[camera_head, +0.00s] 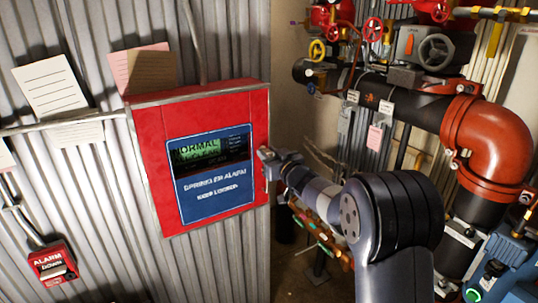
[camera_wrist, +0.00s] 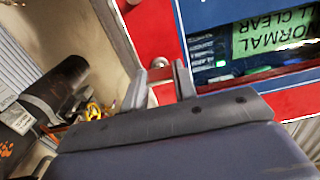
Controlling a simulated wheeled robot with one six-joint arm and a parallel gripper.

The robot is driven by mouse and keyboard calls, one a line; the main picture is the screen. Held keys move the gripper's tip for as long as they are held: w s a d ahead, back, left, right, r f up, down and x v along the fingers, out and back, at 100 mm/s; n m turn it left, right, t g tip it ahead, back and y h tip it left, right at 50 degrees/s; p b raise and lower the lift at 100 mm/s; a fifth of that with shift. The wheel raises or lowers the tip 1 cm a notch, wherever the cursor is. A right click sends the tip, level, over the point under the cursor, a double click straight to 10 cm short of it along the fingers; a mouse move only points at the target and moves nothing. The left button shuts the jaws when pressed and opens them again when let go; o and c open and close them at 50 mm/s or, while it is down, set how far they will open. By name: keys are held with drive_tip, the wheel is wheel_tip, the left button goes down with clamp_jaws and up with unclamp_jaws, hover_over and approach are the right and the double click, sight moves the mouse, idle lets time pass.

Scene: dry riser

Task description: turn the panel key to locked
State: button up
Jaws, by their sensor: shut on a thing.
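The red alarm panel (camera_head: 152,150) hangs on the corrugated wall, with a blue face (camera_head: 212,192) and a lit green display reading NORMAL (camera_head: 198,150). The face lettering seems to say sprinkler alarm, keep locked. My gripper (camera_head: 266,154) is at the panel's right edge, beside the display. In the wrist view my gripper (camera_wrist: 162,80) has its two fingers against the red front, closed around the small pale panel key (camera_wrist: 160,64). The fingers hide most of the key, and I cannot tell which way it is turned.
A small red alarm box (camera_head: 52,264) is at lower left. Paper notes (camera_head: 50,86) hang around the panel. Red and black pipes (camera_head: 485,145) with valve wheels crowd the right side. A blue machine (camera_head: 505,265) stands at lower right.

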drive_tip(key=shift+c, duration=1.4)
drive_tip(key=shift+n+b, duration=5.2)
drive_tip(key=shift+n, duration=3.8)
drive_tip(key=shift+o, duration=0.2)
drive_tip(key=shift+c, duration=0.2)
drive_tip(key=o, duration=1)
